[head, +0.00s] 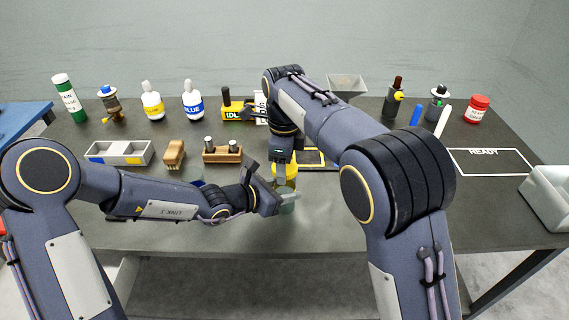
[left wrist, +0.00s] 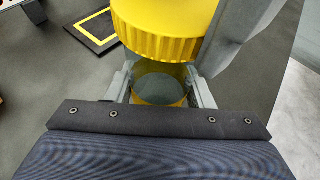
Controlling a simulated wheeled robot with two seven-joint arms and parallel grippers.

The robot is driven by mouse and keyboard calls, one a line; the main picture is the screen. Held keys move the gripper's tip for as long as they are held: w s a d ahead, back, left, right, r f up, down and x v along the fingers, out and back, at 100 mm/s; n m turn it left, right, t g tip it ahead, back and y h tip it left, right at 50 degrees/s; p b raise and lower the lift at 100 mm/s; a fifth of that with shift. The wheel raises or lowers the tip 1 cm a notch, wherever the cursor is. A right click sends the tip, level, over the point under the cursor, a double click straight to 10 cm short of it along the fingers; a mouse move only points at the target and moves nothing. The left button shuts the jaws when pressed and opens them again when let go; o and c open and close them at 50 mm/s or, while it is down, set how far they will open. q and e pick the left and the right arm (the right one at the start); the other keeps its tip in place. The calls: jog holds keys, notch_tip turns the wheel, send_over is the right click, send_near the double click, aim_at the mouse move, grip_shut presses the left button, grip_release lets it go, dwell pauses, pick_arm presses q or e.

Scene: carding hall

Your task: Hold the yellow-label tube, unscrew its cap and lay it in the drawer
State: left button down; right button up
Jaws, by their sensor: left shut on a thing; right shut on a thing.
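The tube (head: 287,203) is upright near the front middle of the table, pale green and see-through low down. My left gripper (head: 272,198) reaches it from the left and is shut on it. In the left wrist view the tube's yellow and grey-green body (left wrist: 160,88) sits between the two fingers. A ribbed yellow cap (left wrist: 165,42) is above it; the cap also shows in the head view (head: 286,173). My right gripper (head: 284,160) comes from above and is shut on the cap. I cannot tell whether the cap is still threaded on. No drawer can be clearly made out.
An open white box (head: 547,190) stands at the right edge, near the READY mat (head: 490,162). Several bottles line the back. The front right of the table is clear.

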jog(key=n, duration=0.5)
jog(key=shift+n, duration=0.4)
jog(key=n, duration=1.3)
jog(key=shift+n, duration=0.4)
jog(key=n, duration=0.5)
jog(key=shift+r+n, duration=0.1)
jog(key=shift+n, duration=0.2)
jog(key=n, duration=0.2)
jog(key=shift+n, duration=0.3)
jog(key=n, duration=1.5)
jog(key=shift+n, duration=0.3)
jog(key=n, duration=0.4)
jog(key=shift+r, duration=0.1)
jog(key=shift+r, duration=0.15)
